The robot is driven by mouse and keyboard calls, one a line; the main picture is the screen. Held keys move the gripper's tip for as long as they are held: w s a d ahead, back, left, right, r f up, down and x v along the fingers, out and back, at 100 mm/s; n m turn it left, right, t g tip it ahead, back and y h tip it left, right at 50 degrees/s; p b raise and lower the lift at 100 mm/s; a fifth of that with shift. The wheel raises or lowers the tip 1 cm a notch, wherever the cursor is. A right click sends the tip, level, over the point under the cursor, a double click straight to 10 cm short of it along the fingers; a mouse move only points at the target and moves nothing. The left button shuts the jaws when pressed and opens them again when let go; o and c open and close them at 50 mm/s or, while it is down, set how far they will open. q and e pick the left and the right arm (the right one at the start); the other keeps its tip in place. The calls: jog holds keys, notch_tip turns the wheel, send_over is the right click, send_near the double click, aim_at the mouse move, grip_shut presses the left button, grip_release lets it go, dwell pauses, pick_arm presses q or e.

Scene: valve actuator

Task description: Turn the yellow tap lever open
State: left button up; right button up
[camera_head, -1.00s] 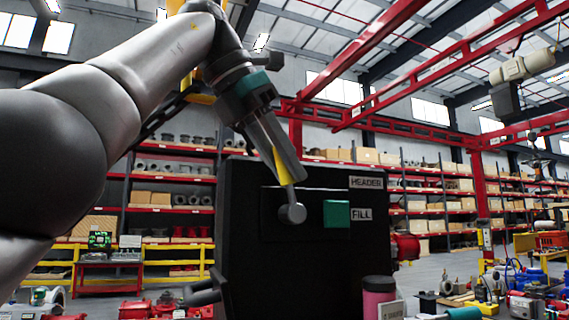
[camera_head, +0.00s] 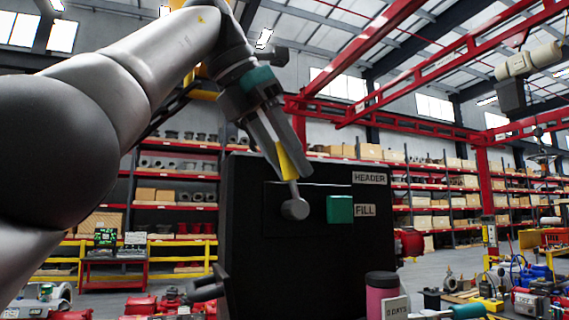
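The yellow tap lever (camera_head: 287,166) shows as a short yellow piece on a grey stem that ends in a round grey hub (camera_head: 295,209) on the front of a black panel (camera_head: 262,265). The lever points up and slightly left. My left gripper (camera_head: 283,162) comes down from the upper left with its fingers at the lever's upper part. The fingers overlap the lever in the view, and part of the lever is hidden behind them. Whether they are closed tight on it is not clear. My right gripper (camera_head: 208,288) seems to show in part as dark fingers at the panel's lower left.
A green block (camera_head: 340,209) sits right of the hub, beside the FILL label (camera_head: 364,211) and below the HEADER label (camera_head: 369,178). A pink bottle (camera_head: 381,295) and a 0 DAYS sign (camera_head: 396,308) stand in front at the lower right. Shelves fill the background.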

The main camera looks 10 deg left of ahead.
pick_arm(q)
jog(key=shift+w+a+f+h, duration=0.1)
jog(key=shift+w+f+h, duration=0.1)
jog(key=shift+h, duration=0.1)
pick_arm(e)
jog(key=shift+s+a, duration=0.1)
jog(key=shift+a, duration=0.25)
pick_arm(q)
jog(key=shift+s+a+t+h, duration=0.25)
jog(key=shift+a+t+h, duration=0.05)
jog(key=shift+t+h, duration=0.1)
pick_arm(e)
jog(key=shift+s+a, duration=0.2)
jog(key=shift+a, duration=0.05)
